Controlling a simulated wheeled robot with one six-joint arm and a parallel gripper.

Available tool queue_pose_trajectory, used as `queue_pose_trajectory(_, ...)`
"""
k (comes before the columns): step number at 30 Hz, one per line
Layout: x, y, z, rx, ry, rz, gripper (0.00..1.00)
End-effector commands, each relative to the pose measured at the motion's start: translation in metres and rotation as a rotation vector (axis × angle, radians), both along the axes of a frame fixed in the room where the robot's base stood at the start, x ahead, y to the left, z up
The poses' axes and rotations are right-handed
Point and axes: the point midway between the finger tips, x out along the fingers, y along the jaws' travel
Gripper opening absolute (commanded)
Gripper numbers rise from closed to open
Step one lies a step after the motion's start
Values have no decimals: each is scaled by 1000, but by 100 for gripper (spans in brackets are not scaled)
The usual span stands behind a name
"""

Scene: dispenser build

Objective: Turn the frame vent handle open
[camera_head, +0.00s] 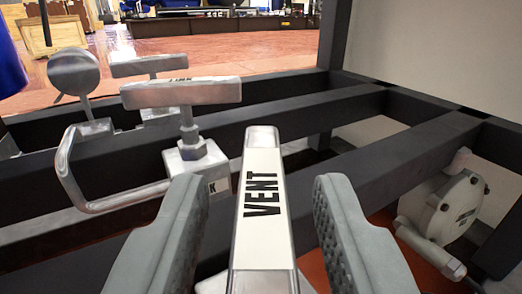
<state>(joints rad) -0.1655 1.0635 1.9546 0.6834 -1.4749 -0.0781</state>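The vent handle (263,205) is a pale metal bar with a white label reading VENT. It runs lengthwise away from the camera in the lower middle of the view. My gripper (257,205) is open, with one grey ridged finger on each side of the handle. A visible gap separates each finger from the bar, and the handle's near end runs off the bottom edge. The handle's mount is mostly hidden beneath it.
Another T-shaped handle (181,93) stands on a valve block at left, with a similar one (150,66) behind. A bent metal pipe (72,180) lies left. Dark frame beams (290,117) cross the view. A round metal housing (452,210) sits at right.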

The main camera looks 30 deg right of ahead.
Motion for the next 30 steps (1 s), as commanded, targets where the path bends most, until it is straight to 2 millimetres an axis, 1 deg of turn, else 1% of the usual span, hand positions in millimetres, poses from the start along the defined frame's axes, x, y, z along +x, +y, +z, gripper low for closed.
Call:
queue_pose_trajectory(4,6,-4,0,0,1,-1,36)
queue_pose_trajectory(12,8,-5,0,0,0,0,36)
queue_pose_trajectory(13,8,-5,0,0,0,0,34)
queue_pose_trajectory(17,7,-5,0,0,0,0,9)
queue_pose_trajectory(18,7,-5,0,0,0,0,1)
queue_pose_trajectory(25,7,-5,0,0,0,7,0)
queue_pose_trajectory(30,7,-6,0,-1,1,55,0)
